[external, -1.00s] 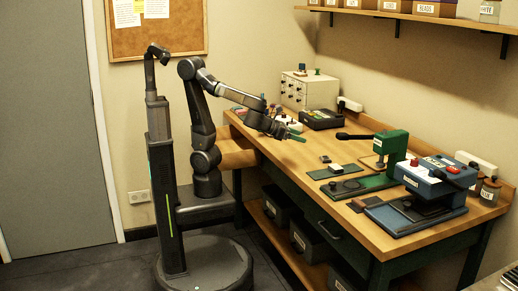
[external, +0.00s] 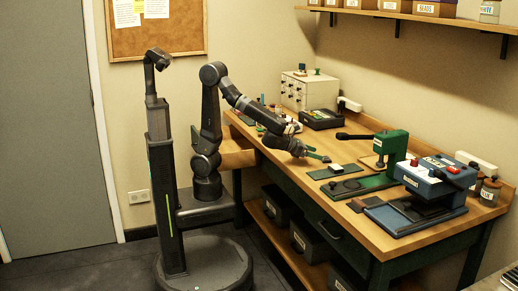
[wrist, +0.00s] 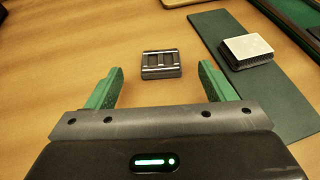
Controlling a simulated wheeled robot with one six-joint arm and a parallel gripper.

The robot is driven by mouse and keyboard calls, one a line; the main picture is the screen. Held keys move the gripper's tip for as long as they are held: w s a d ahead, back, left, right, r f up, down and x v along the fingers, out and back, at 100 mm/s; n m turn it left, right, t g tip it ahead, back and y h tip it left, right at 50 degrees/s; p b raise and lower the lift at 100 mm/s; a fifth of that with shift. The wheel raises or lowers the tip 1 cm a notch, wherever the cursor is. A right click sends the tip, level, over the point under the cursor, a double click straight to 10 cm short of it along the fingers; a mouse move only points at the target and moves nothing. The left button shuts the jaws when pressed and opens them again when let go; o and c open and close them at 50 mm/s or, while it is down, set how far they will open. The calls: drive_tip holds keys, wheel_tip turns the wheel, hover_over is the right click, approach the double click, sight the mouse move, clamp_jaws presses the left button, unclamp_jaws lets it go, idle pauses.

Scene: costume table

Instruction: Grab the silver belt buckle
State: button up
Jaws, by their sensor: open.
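The silver belt buckle (wrist: 161,65) is a small dark metallic rectangle with bars. It lies flat on the wooden tabletop, centred ahead of my gripper in the wrist view. My gripper (wrist: 161,72) is open, with one green finger toward each side of the buckle and nothing between them in its grasp. I cannot tell the exact gap between fingertips and buckle.
Just right of the buckle lies a dark green mat (wrist: 275,95) with a white-topped block (wrist: 247,48) on it. A green press (external: 392,150) and a blue machine (external: 437,178) stand further right. Bare wood surrounds the buckle on its left.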

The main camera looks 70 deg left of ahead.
sight(326, 158)
drive_tip(key=b+x, duration=0.1)
drive_tip(key=x, duration=0.4)
drive_tip(key=shift+f, duration=0.2)
drive_tip(key=c, duration=1.1)
